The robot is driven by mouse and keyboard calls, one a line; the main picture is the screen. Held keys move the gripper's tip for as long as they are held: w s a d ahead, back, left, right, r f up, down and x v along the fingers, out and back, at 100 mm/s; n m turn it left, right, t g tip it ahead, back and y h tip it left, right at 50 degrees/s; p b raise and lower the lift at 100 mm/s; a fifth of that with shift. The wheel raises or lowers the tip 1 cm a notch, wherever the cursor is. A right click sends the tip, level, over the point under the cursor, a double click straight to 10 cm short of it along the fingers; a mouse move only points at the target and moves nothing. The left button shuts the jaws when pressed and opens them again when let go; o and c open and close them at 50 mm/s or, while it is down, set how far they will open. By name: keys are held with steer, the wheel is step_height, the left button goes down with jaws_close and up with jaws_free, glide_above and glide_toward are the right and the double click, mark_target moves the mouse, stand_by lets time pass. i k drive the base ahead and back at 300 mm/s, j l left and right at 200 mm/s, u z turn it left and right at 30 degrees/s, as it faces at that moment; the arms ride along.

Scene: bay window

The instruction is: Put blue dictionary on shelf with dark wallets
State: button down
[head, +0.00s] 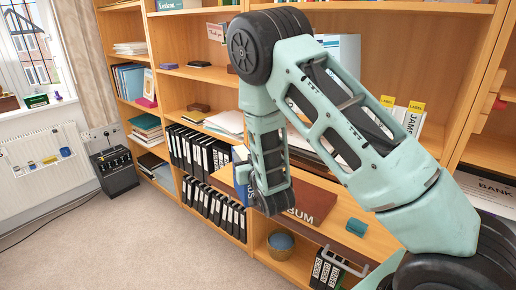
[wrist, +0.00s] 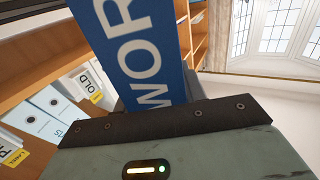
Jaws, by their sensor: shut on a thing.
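A blue book with large pale letters "WOR" (wrist: 140,45) rises from my gripper (wrist: 160,118) in the wrist view; I take it as the blue dictionary. My gripper is shut on it. In the head view a blue strip with pale letters (head: 241,178) shows left of my gripper (head: 252,184), mostly hidden by the arm. It is held in front of the shelving, above the lower black binders. Small dark flat items that may be wallets lie on shelves at left: one (head: 168,66), another (head: 199,64) and a brown one (head: 198,107).
A brown album (head: 311,204) and a teal object (head: 357,227) lie on the ledge right of my gripper. Black binders (head: 200,153) fill shelves at left. Paper stacks (head: 226,123) sit above. Carpet (head: 140,235) at left is clear.

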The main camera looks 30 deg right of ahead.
mark_target(212, 75)
steer(key=i+j, duration=1.9)
steer(key=i, duration=0.2)
steer(key=i+j+z, duration=0.3)
steer(key=z, duration=0.15)
steer(key=i+j+z, duration=0.25)
steer(key=j+z, duration=0.2)
